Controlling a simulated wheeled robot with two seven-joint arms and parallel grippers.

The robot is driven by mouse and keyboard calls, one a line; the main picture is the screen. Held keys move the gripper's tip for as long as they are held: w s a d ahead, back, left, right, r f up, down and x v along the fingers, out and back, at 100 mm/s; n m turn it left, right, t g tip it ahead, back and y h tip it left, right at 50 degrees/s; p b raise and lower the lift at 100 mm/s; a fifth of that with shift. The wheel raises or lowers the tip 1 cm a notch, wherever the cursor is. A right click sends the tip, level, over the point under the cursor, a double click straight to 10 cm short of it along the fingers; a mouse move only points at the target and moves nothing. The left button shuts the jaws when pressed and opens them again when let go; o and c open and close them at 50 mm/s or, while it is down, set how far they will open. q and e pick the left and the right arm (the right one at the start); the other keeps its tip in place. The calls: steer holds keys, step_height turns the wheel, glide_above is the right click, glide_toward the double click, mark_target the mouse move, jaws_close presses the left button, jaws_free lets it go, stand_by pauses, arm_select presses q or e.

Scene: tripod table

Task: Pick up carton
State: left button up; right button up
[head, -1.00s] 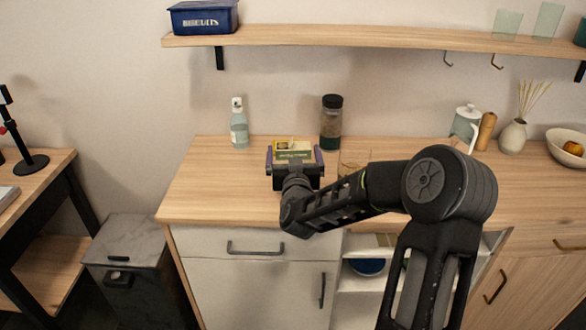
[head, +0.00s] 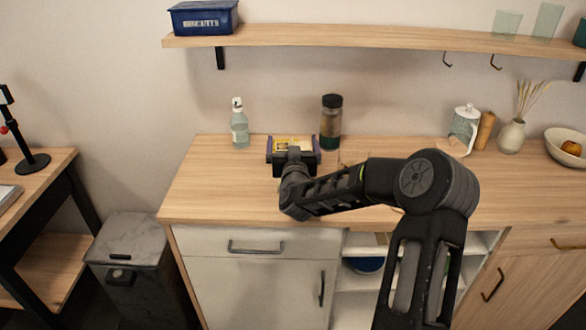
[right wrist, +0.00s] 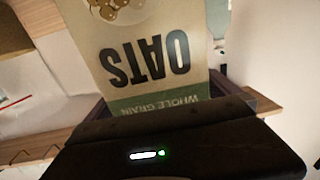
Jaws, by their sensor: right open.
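In the right wrist view the carton (right wrist: 150,58) is beige with a green band, reads "OATS" and "WHOLE GRAIN" upside down, and fills the space in front of the jaws. My right gripper (head: 293,149) is open, with one finger on each side of the carton. I cannot tell whether the fingers touch it. My left gripper is not in view.
A clear soap bottle (head: 239,125) stands left of the carton and a dark-lidded jar (head: 331,120) close behind it on the right. A glass (head: 352,158) is partly hidden by my arm. A shelf (head: 350,35) runs above. The counter's left front (head: 220,195) is clear.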

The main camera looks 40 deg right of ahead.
steer(key=c, duration=1.9)
steer(key=shift+r, duration=0.2)
step_height(320, 180, up, 10)
steer(key=shift+f, duration=0.15)
